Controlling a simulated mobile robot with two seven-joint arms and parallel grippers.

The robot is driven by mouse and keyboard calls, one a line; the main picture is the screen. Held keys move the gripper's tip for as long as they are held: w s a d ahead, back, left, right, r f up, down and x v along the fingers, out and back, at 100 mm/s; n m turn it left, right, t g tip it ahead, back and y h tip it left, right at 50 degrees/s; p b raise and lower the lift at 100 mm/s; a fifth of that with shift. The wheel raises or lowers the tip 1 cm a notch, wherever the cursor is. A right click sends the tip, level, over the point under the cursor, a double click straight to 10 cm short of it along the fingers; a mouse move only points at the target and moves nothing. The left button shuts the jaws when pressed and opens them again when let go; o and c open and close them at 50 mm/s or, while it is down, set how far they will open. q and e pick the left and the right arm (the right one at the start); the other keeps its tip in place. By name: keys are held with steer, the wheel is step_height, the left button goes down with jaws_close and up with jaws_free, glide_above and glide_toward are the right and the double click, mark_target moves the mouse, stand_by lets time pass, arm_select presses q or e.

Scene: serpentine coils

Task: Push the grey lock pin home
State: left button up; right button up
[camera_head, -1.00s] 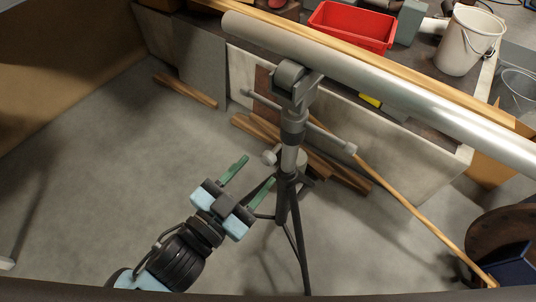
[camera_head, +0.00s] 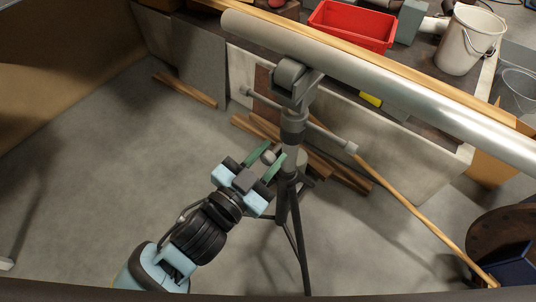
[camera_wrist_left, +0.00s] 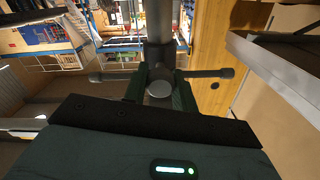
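The grey lock pin (camera_head: 268,157) shows its round knob at the side of the dark upright stand (camera_head: 292,135), just below the collar. In the left wrist view the knob (camera_wrist_left: 159,89) faces me, in front of the stand's post. My left gripper (camera_head: 271,160) has its two green fingers on either side of the knob, apart from each other. They also flank it in the left wrist view (camera_wrist_left: 160,92), with little clearance; firm contact cannot be made out. How deep the pin sits is hidden behind the knob. My right gripper is not in view.
A long grey pipe (camera_head: 400,92) lies across the stand's head. A cross handle (camera_head: 350,148) sticks out above the pin. Wooden planks (camera_head: 340,172) lie on the floor behind. A workbench carries a red bin (camera_head: 352,27) and a white bucket (camera_head: 468,42).

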mark_target(265, 161)
arm_select(q)
jaws_close()
steer(key=shift+p+x, duration=0.6)
steer(key=shift+x, duration=0.75)
steer(key=shift+o, duration=1.7)
jaws_free()
steer(key=o, duration=0.3)
steer(key=shift+w+d, duration=0.1)
steer(key=shift+o, duration=0.2)
steer(key=shift+v, duration=3.95)
